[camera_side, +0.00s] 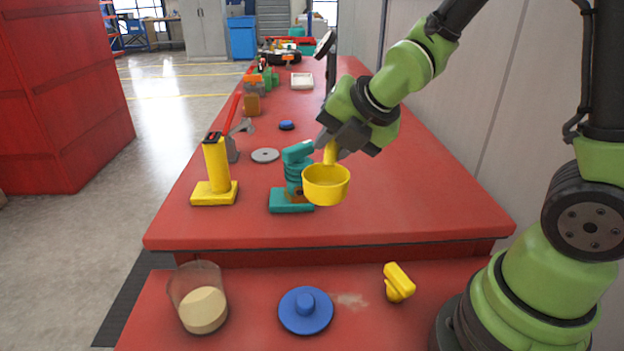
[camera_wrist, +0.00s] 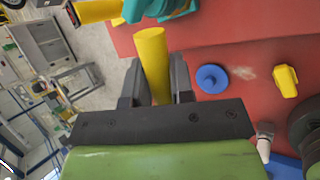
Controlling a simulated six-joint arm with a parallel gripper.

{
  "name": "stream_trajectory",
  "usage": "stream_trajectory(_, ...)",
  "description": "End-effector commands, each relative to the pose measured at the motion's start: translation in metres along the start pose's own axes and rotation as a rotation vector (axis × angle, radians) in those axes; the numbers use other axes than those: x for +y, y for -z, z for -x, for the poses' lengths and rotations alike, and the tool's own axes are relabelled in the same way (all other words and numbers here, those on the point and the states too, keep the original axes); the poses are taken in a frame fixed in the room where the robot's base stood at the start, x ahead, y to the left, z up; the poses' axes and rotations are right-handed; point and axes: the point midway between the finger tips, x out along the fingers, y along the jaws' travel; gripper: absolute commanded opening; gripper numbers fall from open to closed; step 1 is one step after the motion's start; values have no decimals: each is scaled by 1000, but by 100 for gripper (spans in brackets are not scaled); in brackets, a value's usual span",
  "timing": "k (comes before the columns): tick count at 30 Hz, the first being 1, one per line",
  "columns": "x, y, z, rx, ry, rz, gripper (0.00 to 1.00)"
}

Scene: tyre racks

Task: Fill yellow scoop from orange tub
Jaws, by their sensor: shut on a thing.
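My gripper (camera_side: 337,140) is shut on the handle of the yellow scoop (camera_side: 326,186). The scoop hangs in the air with its cup opening upward; I see no powder in it. The wrist view shows the yellow handle (camera_wrist: 152,55) between my two dark fingers. No plainly orange tub is in view. A clear, faintly brownish tub (camera_side: 196,277) stands on the near bench at the front left, partly filled with pale cream powder (camera_side: 203,309). It is open at the top. The scoop is above and to the right of it, well apart.
A blue knobbed lid (camera_side: 306,311) lies right of the tub, with a pale spill (camera_side: 350,300) and a yellow piece (camera_side: 398,283) beyond. On the far red bench (camera_side: 420,205) stand a teal tool (camera_side: 293,185) behind the scoop and a yellow stand (camera_side: 216,170).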

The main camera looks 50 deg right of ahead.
Motion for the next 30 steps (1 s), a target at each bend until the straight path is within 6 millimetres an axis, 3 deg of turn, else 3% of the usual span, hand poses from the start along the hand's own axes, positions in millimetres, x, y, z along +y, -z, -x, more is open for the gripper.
stream_trajectory(22,-12,-42,-6,19,-11,26,0)
stream_trajectory(26,-1,-36,-15,74,-42,101,0)
stream_trajectory(30,26,-10,-29,167,-96,231,0)
